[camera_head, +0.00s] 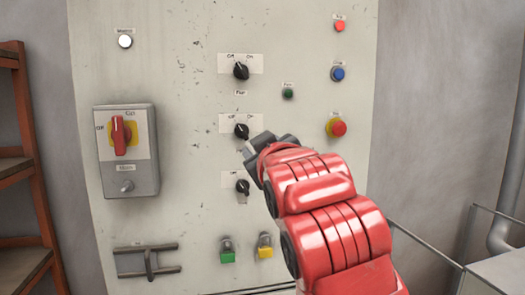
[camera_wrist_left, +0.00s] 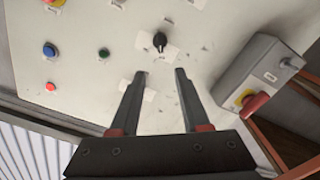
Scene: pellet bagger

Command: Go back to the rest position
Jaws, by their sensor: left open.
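My left gripper (camera_head: 248,149) is in front of the control panel, at the end of a red arm that enters the head view from the lower right. Its fingertips show beside and below the middle black knob (camera_head: 241,131). In the left wrist view the gripper (camera_wrist_left: 160,74) has its two fingers apart with nothing held between them. A black knob (camera_wrist_left: 160,41) on a white plate lies beyond the fingertips, clear of them. My right gripper is not in view.
The panel (camera_head: 180,60) carries an upper knob (camera_head: 241,71), a lower knob (camera_head: 243,187), a red-handled switch box (camera_head: 128,165), a red stop button (camera_head: 338,128), and green (camera_head: 227,256) and yellow (camera_head: 265,252) padlock-like parts. A brown shelf (camera_head: 22,130) stands left.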

